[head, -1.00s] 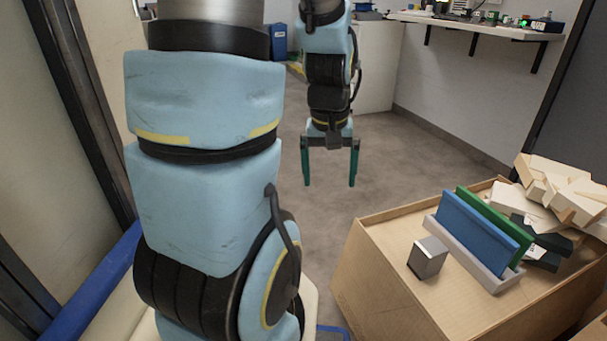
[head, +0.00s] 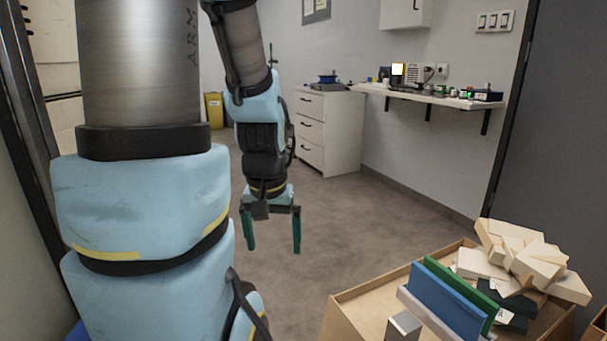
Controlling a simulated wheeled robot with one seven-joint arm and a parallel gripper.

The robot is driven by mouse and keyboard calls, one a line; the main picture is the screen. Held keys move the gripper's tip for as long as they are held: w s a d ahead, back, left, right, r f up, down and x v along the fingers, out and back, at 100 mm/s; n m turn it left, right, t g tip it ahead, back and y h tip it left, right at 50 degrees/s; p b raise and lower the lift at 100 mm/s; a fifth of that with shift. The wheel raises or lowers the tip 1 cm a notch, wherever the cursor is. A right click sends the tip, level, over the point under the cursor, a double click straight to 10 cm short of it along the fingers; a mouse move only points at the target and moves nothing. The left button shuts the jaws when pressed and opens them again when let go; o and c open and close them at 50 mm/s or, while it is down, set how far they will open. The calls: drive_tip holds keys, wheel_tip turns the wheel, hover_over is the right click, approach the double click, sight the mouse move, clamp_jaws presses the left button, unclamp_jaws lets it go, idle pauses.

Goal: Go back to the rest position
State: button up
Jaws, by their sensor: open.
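My gripper (head: 272,230) hangs in the middle of the head view, pointing down over the bare grey floor. Its two green fingers are spread apart with nothing between them. It is to the left of the wooden table (head: 345,294) and apart from it. My blue and grey arm fills the left of the view and hides what is behind it.
On the wooden table are a metal block (head: 403,326), blue (head: 447,302) and green (head: 462,285) panels in a light holder, and a pile of pale cartons (head: 525,258). A white drawer cabinet (head: 328,132) and wall shelf (head: 430,95) stand behind. The middle floor is clear.

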wheel_tip(320, 180, up, 29)
drive_tip(key=p, duration=2.6)
